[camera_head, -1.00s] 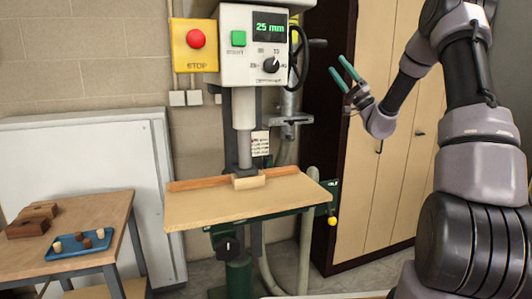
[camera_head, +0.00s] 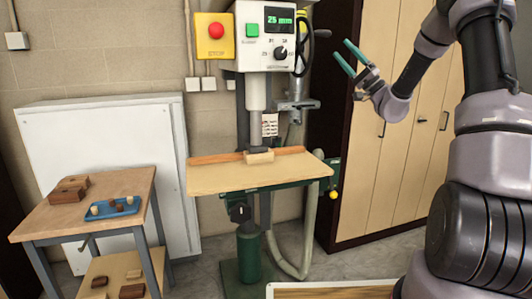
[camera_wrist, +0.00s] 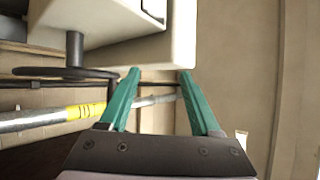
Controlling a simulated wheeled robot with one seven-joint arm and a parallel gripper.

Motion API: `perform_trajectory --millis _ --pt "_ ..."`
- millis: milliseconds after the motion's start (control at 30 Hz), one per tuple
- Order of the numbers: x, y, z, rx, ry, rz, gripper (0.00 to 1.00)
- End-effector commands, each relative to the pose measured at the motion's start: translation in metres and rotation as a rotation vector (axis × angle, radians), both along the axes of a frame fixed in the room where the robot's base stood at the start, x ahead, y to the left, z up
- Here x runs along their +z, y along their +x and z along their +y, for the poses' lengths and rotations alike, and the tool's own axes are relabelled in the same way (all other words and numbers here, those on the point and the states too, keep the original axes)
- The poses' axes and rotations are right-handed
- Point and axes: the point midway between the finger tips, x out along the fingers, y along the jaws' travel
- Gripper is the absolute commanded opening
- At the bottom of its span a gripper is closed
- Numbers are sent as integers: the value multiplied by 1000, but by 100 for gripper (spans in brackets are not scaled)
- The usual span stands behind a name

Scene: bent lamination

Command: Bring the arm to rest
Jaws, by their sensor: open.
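My gripper (camera_head: 350,58) has two green fingers, spread apart with nothing between them. It is raised in the air in front of the cupboard, to the right of the drill press. In the wrist view the open fingers (camera_wrist: 158,85) point toward the pale machine housing (camera_wrist: 185,35). My arm reaches in from the right side of the head view.
The drill press has a control box (camera_head: 265,38) reading 25 mm and a yellow stop box (camera_head: 215,36). A wooden block (camera_head: 259,157) lies on its table (camera_head: 225,180). A side table (camera_head: 60,222) holds a blue tray (camera_head: 113,208) and brown blocks (camera_head: 70,187). A cupboard (camera_head: 395,140) stands behind my gripper.

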Motion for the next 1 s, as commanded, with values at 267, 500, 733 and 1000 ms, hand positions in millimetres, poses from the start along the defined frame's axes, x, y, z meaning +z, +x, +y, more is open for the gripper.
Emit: perform_trajectory --millis 267,500,733,1000 --pt "9 -41 55 195 -171 69 64" --pt "2 -109 117 418 -461 217 64" --pt "-40 -216 156 544 -945 515 64" --pt "-94 -305 115 256 -1402 882 64"
